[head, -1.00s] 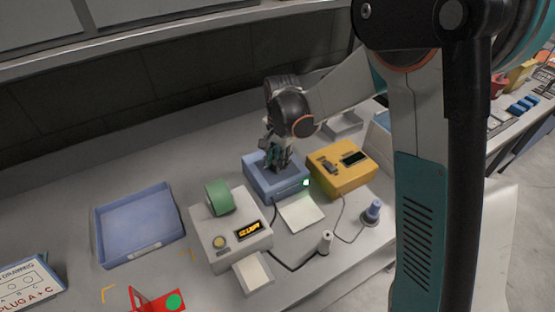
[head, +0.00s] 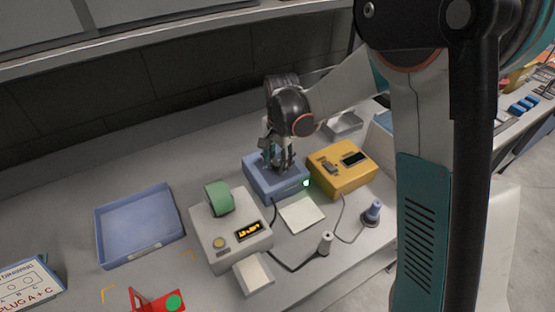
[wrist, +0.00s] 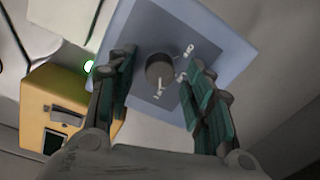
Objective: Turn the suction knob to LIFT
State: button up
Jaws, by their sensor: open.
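The suction knob (wrist: 160,70) is a dark round knob on a grey plate on top of a blue box (wrist: 215,20). White markings lie beside the knob, too small and blurred to read for certain. In the head view the blue box (head: 262,181) stands between a white-grey device and a yellow box, and my gripper hides the knob. My gripper (head: 280,166) points down over the box. In the wrist view its fingers (wrist: 160,85) are spread apart, one on each side of the knob, with visible gaps. A green light (head: 306,183) glows at the box's corner.
The yellow box (head: 345,177) stands close on the right. The white-grey device (head: 215,250) with a green roll (head: 218,197) is at front left. A blue tray (head: 140,251) lies further left. A cable and small posts (head: 326,243) are in front.

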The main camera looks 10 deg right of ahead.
aim_at(279, 163)
notch_tip(279, 163, up, 12)
jog(key=shift+s+d+f, duration=0.2)
jog(key=shift+s, duration=0.05)
dwell(0.5)
jog(key=s+d+r+n+t, duration=0.35)
jog(key=s+d+r, duration=0.3)
jog(key=s, duration=0.45)
jog(key=s+d+n+t, duration=0.1)
jog(key=s+d+n, duration=0.1)
jog(key=s, duration=0.4)
jog(key=s+d+n+t, duration=0.2)
jog(key=s+d+n, duration=0.1)
jog(key=s, duration=0.3)
jog(key=shift+s+d+f+n, duration=0.15)
jog(key=shift+s+f+n, duration=0.15)
jog(key=shift+f+n, duration=0.25)
jog(key=shift+r, duration=0.1)
